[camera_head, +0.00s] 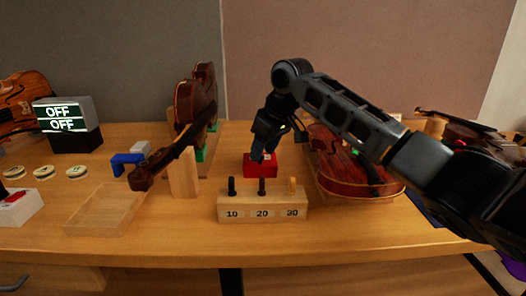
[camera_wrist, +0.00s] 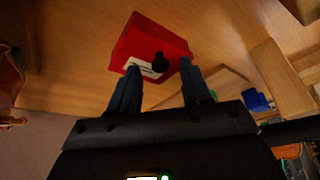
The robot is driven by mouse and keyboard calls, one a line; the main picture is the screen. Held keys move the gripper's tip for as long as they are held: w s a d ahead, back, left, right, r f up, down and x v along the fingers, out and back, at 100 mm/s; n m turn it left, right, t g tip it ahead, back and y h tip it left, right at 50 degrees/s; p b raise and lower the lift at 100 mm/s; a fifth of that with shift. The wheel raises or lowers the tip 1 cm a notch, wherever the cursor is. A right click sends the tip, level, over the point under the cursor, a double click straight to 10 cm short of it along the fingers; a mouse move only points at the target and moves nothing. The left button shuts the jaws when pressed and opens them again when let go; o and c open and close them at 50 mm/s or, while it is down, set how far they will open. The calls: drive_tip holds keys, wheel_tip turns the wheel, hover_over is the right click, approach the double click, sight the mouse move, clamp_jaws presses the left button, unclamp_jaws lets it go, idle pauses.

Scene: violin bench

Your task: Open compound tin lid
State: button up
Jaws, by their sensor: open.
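The red tin (camera_head: 260,171) stands on the bench behind the numbered wooden block, near the middle of the head view. The wrist view shows the tin (camera_wrist: 143,40) with a white label (camera_wrist: 142,68) and a black knob (camera_wrist: 159,61). No gap at its lid shows. My gripper (camera_head: 264,156) is over the tin, pointing down. In the wrist view, my gripper (camera_wrist: 159,65) is open, with its blue fingers on either side of the knob. Whether a finger touches the knob, I cannot tell. In the head view my gripper hides part of the tin's top.
The wooden block (camera_head: 262,204) marked 10, 20, 30 holds upright pegs just in front. A violin (camera_head: 345,165) lies to the right under my arm; another violin (camera_head: 196,97) stands in a holder at left. An empty wooden tray (camera_head: 105,210) sits front left. The front bench strip is clear.

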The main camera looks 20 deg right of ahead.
drive_tip(key=shift+w+a+f, duration=0.1)
drive_tip(key=shift+f, duration=0.35)
drive_tip(key=shift+c, duration=0.3)
clamp_jaws()
